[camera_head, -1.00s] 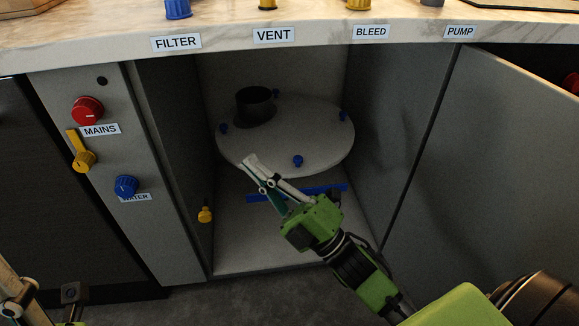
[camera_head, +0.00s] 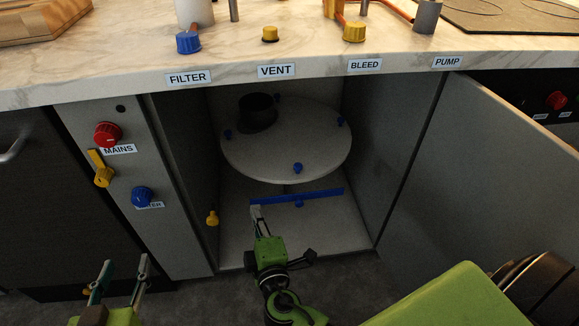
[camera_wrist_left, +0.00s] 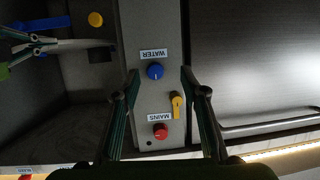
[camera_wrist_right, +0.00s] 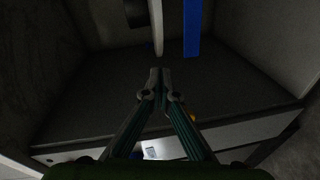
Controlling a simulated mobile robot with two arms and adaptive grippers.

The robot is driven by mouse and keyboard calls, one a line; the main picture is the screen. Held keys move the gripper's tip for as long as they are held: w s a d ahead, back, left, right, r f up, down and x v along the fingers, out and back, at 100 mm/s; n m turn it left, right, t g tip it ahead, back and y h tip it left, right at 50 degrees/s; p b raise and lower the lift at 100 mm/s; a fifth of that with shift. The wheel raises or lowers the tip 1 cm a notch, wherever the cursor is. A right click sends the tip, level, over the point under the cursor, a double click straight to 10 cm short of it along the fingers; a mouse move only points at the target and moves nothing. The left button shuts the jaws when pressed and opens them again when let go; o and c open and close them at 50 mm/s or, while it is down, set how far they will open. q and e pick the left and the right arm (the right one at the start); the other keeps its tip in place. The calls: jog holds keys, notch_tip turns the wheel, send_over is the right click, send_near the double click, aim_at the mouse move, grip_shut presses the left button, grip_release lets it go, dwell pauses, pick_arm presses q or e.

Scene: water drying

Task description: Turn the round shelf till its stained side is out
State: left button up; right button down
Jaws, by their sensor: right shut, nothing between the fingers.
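The round shelf (camera_head: 285,150) is a pale disc inside the open cabinet. Several small blue knobs stand around its rim, one at the front (camera_head: 298,168). A dark cylinder (camera_head: 258,112) stands on its back left. I cannot make out a stain on it. Its edge also shows in the right wrist view (camera_wrist_right: 157,25). My right gripper (camera_head: 257,212) is shut and empty, low at the cabinet's front, below the shelf and apart from it. My left gripper (camera_head: 126,263) is open and empty, outside the cabinet, in front of the left panel.
A blue strip (camera_head: 297,196) crosses below the shelf. A yellow knob (camera_head: 212,218) is on the left wall. The left panel bears red MAINS (camera_head: 107,134) and blue WATER (camera_head: 142,196) knobs. The open door (camera_head: 480,170) stands on the right; the counter edge (camera_head: 350,72) overhangs.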

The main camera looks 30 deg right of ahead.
aim_at(275, 178)
pick_arm(q)
jog(key=s+a+f+g, duration=0.1)
jog(key=s+f+g, duration=0.2)
jog(key=f, duration=0.2)
pick_arm(e)
jog(key=s+d+r+h, duration=0.1)
jog(key=d+r+h, duration=0.1)
jog(key=d+h, duration=0.25)
jog(key=shift+y, duration=0.35)
jog(key=x, duration=0.9)
jog(key=shift+w+d, duration=0.15)
jog(key=shift+d, duration=0.15)
pick_arm(q)
jog(key=shift+w+d+r+t, duration=0.15)
jog(key=shift+w+r+t, duration=0.3)
jog(key=shift+r, duration=0.25)
jog(key=shift+w+d+r+t, duration=0.1)
jog(key=shift+w+r+t, duration=0.3)
jog(key=shift+r, duration=0.3)
jog(key=shift+w+d+r+t, duration=0.15)
jog(key=shift+w+r+t, duration=0.3)
jog(key=shift+r, duration=0.25)
pick_arm(e)
jog(key=shift+s+d+f, duration=0.1)
jog(key=shift+d, duration=0.9)
jog(key=shift+s+d, duration=0.15)
jog(key=shift+d, duration=0.85)
